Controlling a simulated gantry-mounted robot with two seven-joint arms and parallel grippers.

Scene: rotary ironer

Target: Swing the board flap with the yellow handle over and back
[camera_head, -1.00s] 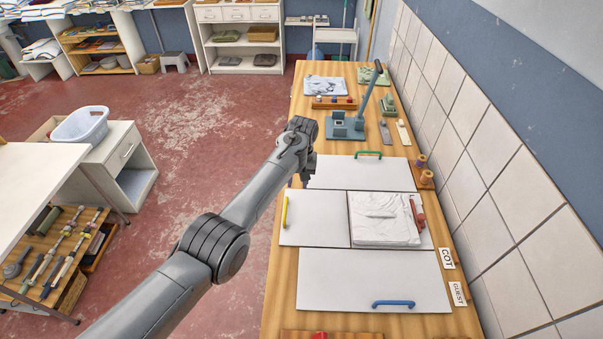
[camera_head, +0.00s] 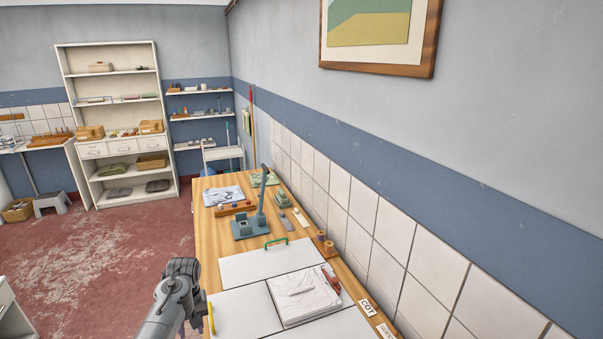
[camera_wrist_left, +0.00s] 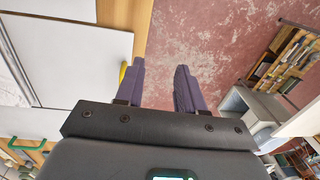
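The board flap with the yellow handle (camera_head: 240,315) lies flat on the wooden table, left of a folded white cloth (camera_head: 303,293). In the left wrist view the yellow handle (camera_wrist_left: 123,73) shows partly behind one finger. My left gripper (camera_wrist_left: 156,85) is open and empty, with its fingers near the table's left edge and floor showing between them. I cannot tell its exact distance from the handle. My right gripper is not in view.
A flap with a green handle (camera_head: 265,262) lies flat behind the yellow-handled one. A grey-blue press with a raised lever (camera_head: 250,228) stands farther back. Floor is open left of the table.

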